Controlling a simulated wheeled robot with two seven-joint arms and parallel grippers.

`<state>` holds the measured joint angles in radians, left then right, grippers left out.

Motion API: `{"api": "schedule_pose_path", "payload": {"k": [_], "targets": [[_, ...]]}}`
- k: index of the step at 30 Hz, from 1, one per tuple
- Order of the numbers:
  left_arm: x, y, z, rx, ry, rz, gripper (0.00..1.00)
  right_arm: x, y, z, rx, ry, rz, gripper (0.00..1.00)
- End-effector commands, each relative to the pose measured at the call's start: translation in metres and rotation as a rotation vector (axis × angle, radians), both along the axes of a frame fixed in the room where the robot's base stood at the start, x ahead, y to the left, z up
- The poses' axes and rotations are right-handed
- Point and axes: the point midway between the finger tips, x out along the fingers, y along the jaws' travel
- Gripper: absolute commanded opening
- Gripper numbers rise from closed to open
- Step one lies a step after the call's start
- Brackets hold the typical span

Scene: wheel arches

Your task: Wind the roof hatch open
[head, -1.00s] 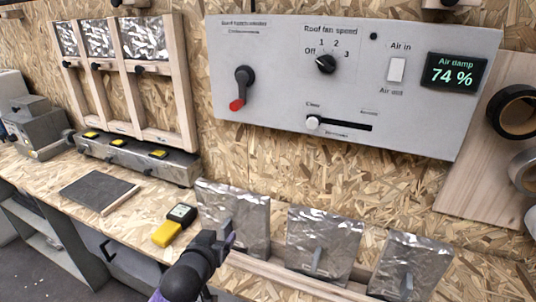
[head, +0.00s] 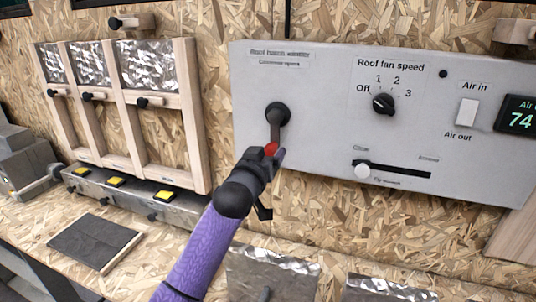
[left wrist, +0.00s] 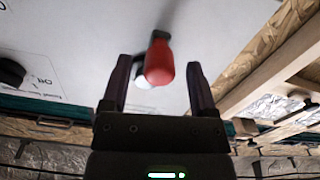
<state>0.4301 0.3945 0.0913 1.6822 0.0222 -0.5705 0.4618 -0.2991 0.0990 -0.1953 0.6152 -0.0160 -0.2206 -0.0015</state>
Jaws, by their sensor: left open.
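The roof hatch winder is a dark crank (head: 277,114) on the left of the grey control panel (head: 330,132). Its arm hangs down to a red knob (head: 271,149). My left gripper (head: 268,160) is at the knob, partly covering it in the head view. In the left wrist view the red knob (left wrist: 159,62) stands between the two spread fingers of my open left gripper (left wrist: 157,72), with gaps on both sides. Contact with the knob does not show. The right gripper is not in view. The hatch itself cannot be made out.
Right of the crank are a fan speed dial (head: 383,104), a slider knob (head: 363,171), an air switch (head: 467,112) and a damp display (head: 520,117). Wooden frames (head: 122,110) hang at left. Foil-covered plates (head: 272,275) stand below the panel.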

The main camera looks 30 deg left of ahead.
Motion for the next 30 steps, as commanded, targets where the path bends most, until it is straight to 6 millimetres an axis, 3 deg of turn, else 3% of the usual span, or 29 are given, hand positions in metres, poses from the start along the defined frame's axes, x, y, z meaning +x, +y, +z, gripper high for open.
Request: {"api": "schedule_pose_path", "payload": {"k": [10,21,30], "targets": [[0.0073,0.0017,0.0,0.001,0.001,0.0,0.76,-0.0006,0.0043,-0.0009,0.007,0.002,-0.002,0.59],[0.0071,0.0017,-0.0002,0.001,0.001,0.0,0.0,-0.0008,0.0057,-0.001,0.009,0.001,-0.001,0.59],[0.007,0.0017,-0.0002,0.001,0.001,0.0,0.0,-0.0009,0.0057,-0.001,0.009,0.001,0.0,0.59]]}}
